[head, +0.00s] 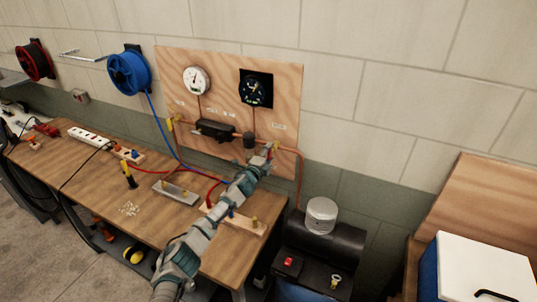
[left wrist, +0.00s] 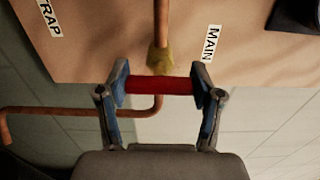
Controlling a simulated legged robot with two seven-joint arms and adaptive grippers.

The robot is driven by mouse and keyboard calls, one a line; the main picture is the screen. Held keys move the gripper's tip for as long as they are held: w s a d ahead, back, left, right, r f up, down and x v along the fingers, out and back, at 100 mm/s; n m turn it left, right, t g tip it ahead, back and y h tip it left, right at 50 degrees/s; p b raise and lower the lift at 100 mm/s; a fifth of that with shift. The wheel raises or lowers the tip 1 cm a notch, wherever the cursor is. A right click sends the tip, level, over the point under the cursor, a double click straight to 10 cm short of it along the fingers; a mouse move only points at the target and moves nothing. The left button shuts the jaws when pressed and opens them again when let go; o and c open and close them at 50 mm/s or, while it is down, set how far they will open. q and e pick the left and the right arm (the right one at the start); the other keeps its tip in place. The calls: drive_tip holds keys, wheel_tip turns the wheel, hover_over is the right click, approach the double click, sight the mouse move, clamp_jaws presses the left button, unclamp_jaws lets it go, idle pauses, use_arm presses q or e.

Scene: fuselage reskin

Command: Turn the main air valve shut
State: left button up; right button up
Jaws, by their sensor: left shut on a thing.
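The main air valve shows in the left wrist view as a brass body (left wrist: 160,58) on a copper pipe, with a "MAIN" label (left wrist: 211,44) beside it. Its red handle (left wrist: 160,85) lies crosswise to the pipe in that view. My left gripper (left wrist: 160,87) is shut on the red handle, one blue-padded finger at each end. In the head view my left gripper (head: 268,152) reaches the lower right of the wooden panel (head: 285,80) and largely hides the valve. My right gripper is in neither view.
The panel carries a white gauge (head: 196,81) and a black gauge (head: 256,88). Below my left arm stands a workbench (head: 100,180) with a power strip (head: 90,137), hoses and small parts. A black compressor tank (head: 340,245) stands right of the bench, and a white-lidded box (head: 480,265) further right.

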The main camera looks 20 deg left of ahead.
use_arm(q)
drive_tip(key=shift+d+f, duration=0.1)
drive_tip(key=shift+f, duration=0.4)
drive_tip(key=o, duration=1.2)
drive_tip(key=shift+c, duration=0.2)
drive_tip(key=shift+r, duration=0.2)
drive_tip(key=shift+s+r, duration=0.1)
drive_tip(key=s, duration=1.1)
drive_tip(key=shift+s+a, duration=0.2)
drive_tip(key=shift+s, duration=0.2)
drive_tip(key=shift+f, duration=0.2)
